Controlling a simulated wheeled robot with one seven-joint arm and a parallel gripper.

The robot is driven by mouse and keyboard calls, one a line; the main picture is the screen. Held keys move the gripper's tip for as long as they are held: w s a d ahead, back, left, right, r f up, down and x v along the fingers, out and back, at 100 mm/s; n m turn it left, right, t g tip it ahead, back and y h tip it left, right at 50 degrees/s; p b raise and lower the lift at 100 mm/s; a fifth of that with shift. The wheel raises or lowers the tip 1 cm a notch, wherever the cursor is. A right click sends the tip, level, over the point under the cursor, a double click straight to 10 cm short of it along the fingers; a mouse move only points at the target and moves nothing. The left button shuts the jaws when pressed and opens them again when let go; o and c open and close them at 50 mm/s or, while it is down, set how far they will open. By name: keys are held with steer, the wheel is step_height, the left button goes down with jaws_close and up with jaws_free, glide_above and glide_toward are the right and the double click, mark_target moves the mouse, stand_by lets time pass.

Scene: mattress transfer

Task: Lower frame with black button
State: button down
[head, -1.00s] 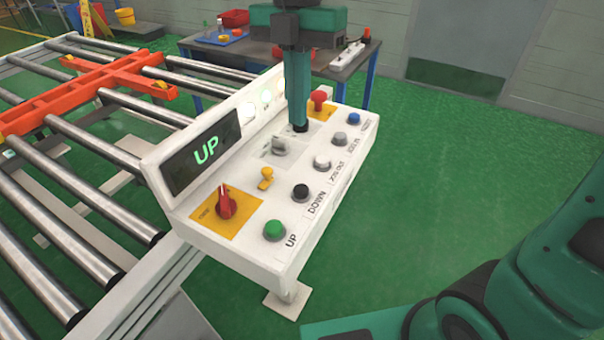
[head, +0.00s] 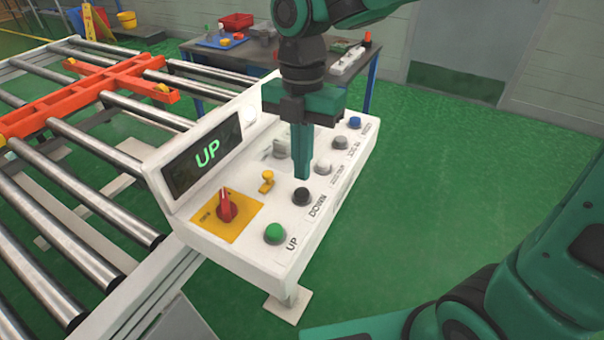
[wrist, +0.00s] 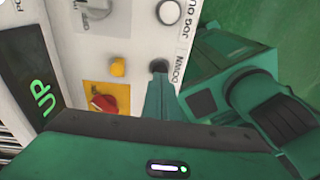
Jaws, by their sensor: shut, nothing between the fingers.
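The black button (head: 301,196), labelled DOWN, sits on the sloped face of the white control panel (head: 250,256), between the green UP button (head: 275,233) and a white button. My gripper (head: 302,175) is shut and empty, its fingers pointing down just above and behind the black button. I cannot tell whether the tips touch it. In the wrist view the black button (wrist: 158,66) shows at the fingertips, partly covered by them. The panel's display (head: 206,154) reads UP in green. The orange-red frame (head: 95,88) lies across the roller conveyor at left.
A red rotary switch (head: 226,206) on a yellow plate and a small yellow knob (head: 266,182) stand near the black button. White, grey and blue buttons line the panel's right side. A workbench (head: 376,62) stands behind. The green floor at right is clear.

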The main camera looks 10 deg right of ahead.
mark_target(302, 191)
steer(key=shift+s+f, duration=0.2)
steer(key=shift+f, duration=1.4)
steer(key=shift+f, duration=1)
step_height(302, 191, up, 14)
steer(key=w, duration=0.2)
steer(key=shift+d, duration=0.2)
